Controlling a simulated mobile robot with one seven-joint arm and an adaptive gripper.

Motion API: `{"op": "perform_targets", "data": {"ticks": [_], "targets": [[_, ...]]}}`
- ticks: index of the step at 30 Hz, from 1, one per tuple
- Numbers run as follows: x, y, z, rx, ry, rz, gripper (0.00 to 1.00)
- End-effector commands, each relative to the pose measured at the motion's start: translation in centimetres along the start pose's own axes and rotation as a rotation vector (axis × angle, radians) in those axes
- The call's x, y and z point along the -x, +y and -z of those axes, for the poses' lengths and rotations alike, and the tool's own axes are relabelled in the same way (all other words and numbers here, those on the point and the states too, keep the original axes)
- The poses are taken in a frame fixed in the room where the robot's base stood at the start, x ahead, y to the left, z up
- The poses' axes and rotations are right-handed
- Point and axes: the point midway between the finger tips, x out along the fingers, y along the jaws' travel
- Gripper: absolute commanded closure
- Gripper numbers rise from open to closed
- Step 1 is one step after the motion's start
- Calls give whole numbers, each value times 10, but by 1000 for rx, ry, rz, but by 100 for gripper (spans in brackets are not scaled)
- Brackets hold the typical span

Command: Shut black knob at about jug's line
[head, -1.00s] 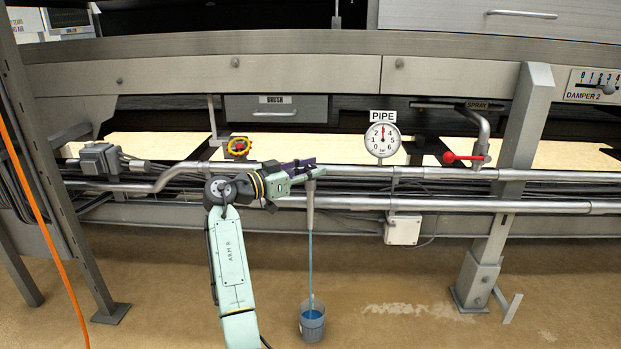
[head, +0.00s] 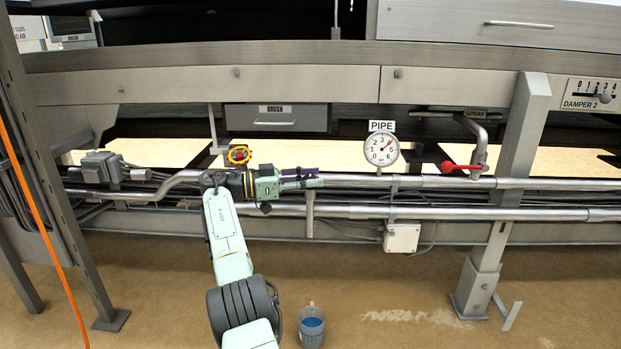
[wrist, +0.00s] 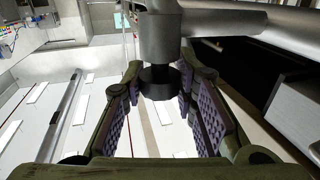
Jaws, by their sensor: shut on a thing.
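My gripper (head: 308,178) is at the pipe, at the top of a short grey spout (head: 310,215). In the wrist view, the black knob (wrist: 160,82) sits under a grey valve body (wrist: 157,35), between the padded fingers of my gripper (wrist: 162,100). The gripper is shut on this knob. In the head view my gripper hides the knob. A grey jug (head: 312,335) with blue liquid (head: 312,322) stands upright on the floor below the spout. No blue stream shows between spout and jug.
The PIPE gauge (head: 381,150) has its needle up and right, near 4. A steel post (head: 510,160) stands at right. The floor around the jug is mostly clear.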

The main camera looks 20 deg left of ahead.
Motion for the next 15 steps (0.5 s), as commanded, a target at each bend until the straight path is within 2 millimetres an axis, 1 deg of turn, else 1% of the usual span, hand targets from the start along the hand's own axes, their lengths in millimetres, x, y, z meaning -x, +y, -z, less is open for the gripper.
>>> {"op": "perform_targets", "data": {"ticks": [1,15], "targets": [[4,-4,-1,3,2,17,100],[2,0,-1,3,5,-7,100]]}}
